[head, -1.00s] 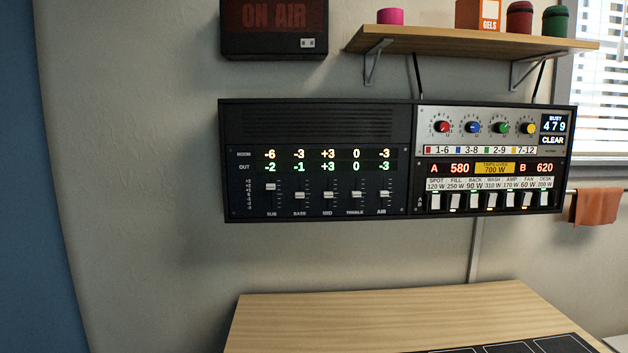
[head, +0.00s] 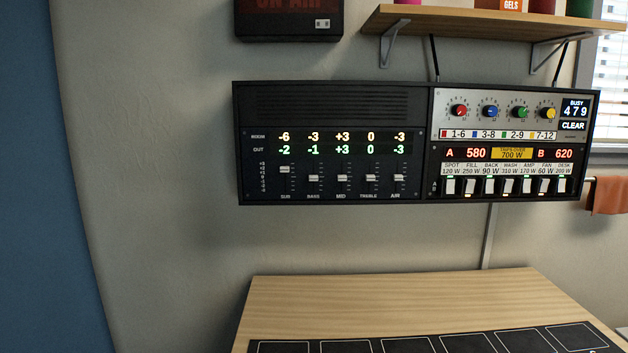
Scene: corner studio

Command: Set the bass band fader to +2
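The fader panel (head: 262,172) is the left part of a black wall unit. The bass fader (head: 313,178) is the second slider from the left, and its knob sits around the middle of its slot. Above it the ROOM row reads -3 and the OUT row reads -1 for bass. The sub fader (head: 285,170) is higher than the others. The mid (head: 342,178), treble (head: 371,178) and air (head: 399,177) faders sit near the bass knob's height. My gripper is not in view.
Right of the faders are coloured knobs (head: 490,111) and a row of white switches (head: 505,186). A wooden table (head: 390,292) with a dark outlined mat (head: 400,346) stands below. A shelf (head: 480,22) and ON AIR sign (head: 290,18) are above. The wall at left is bare.

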